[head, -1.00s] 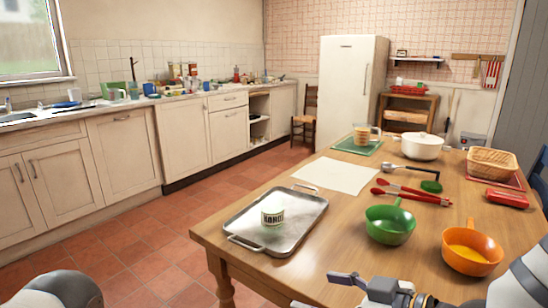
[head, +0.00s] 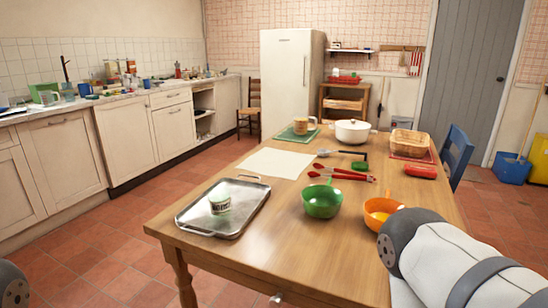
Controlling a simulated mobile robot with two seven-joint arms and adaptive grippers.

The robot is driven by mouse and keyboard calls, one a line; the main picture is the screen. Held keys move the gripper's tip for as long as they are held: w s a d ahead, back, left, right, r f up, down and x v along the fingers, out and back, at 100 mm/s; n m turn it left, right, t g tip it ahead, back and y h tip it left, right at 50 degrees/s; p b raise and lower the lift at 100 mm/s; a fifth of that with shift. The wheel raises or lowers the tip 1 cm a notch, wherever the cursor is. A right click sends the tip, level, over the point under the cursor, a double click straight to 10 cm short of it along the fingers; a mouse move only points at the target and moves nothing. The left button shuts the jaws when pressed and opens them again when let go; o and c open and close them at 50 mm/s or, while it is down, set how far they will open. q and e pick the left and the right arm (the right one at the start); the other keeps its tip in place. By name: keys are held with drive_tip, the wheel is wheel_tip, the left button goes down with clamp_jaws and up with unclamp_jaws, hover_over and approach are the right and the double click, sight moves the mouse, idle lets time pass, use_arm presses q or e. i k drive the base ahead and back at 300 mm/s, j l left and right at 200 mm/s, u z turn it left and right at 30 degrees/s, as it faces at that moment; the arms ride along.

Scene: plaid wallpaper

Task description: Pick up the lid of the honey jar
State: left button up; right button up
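A small white jar (head: 220,203) with dark lettering and a pale greenish top stands upright on a metal tray (head: 187,218) at the table's left front. The lettering is too small to read, and I cannot tell whether its top is a separate lid. An amber-coloured cup or jar (head: 300,126) stands on a green mat farther back; I cannot tell which one is the honey jar. My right arm comes in at the lower right over the table, but its gripper is out of frame. Only a dark joint of my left arm shows at the bottom left corner.
On the wooden table (head: 253,240) are a green pan (head: 322,201), an orange pan (head: 376,217), red tongs (head: 340,173), a white pot (head: 352,133), a wicker basket (head: 409,143) and a white sheet (head: 275,163). A blue chair (head: 458,155) stands at the right. Open floor lies left of the table.

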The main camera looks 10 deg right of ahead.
sight(362, 167)
drive_tip(key=k+l, duration=0.15)
drive_tip(key=l, duration=0.25)
drive_tip(key=k+l, duration=0.1)
drive_tip(key=l, duration=0.25)
drive_tip(key=k+l, duration=0.15)
drive_tip(key=l, duration=0.25)
drive_tip(key=k+l, duration=0.15)
drive_tip(key=l, duration=0.2)
drive_tip(key=k+l, duration=0.1)
drive_tip(key=l, duration=0.3)
drive_tip(key=l+u, duration=0.1)
drive_tip(key=l, duration=1.35)
drive_tip(key=i+l, duration=0.2)
drive_tip(key=l, duration=0.15)
drive_tip(key=i+l, duration=0.15)
drive_tip(key=l, duration=0.2)
drive_tip(key=i+l, duration=0.2)
drive_tip(key=l, duration=0.15)
drive_tip(key=i+l, duration=0.15)
drive_tip(key=l, duration=0.15)
drive_tip(key=u, duration=0.05)
